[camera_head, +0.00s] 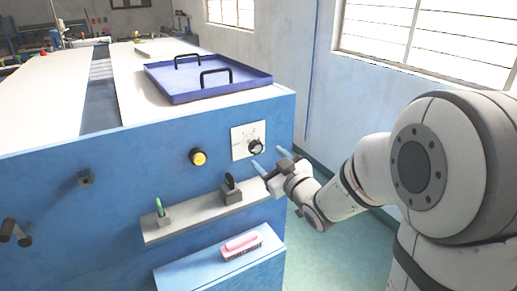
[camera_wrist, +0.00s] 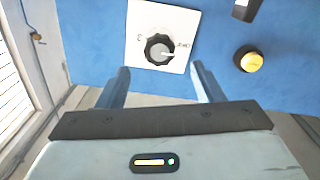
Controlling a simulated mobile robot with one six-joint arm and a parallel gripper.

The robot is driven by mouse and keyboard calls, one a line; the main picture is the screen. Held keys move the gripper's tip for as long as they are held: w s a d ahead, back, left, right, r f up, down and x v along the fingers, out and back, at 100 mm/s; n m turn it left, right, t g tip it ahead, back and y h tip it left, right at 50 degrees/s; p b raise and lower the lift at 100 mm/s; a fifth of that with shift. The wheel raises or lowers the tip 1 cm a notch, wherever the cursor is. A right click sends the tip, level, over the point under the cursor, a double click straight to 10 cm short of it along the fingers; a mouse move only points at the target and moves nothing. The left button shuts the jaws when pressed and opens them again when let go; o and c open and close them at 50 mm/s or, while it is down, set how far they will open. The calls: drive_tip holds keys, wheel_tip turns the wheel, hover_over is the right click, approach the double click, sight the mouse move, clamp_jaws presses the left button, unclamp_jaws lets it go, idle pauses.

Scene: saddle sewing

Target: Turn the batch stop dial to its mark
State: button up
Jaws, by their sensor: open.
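The batch stop dial (camera_head: 256,146) is a black round knob on a white plate (camera_head: 239,143) on the blue front face of the bench, near its right corner. In the wrist view the dial (camera_wrist: 159,49) shows a white pointer line aimed to the right, towards printed lettering on the plate (camera_wrist: 141,20). The lettering is too small to read surely. My gripper (camera_head: 268,163) is open and empty, just in front of the panel and slightly below and right of the dial. In the wrist view its two fingers (camera_wrist: 158,78) stand apart, with the dial beyond the gap, not touching.
A yellow button (camera_head: 198,157) sits left of the dial. Below, a grey ledge (camera_head: 190,219) holds a green-handled tool (camera_head: 159,207) and a black item (camera_head: 230,183). A pink brush (camera_head: 242,244) lies lower. A blue tray (camera_head: 208,78) rests on top. Floor to the right is clear.

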sight(257, 148)
drive_tip(key=p+x, duration=0.1)
drive_tip(key=x, duration=0.5)
drive_tip(key=shift+w+a, duration=0.15)
drive_tip(key=shift+w, duration=0.1)
drive_tip(key=shift+c, duration=0.5)
drive_tip(key=c, duration=0.9)
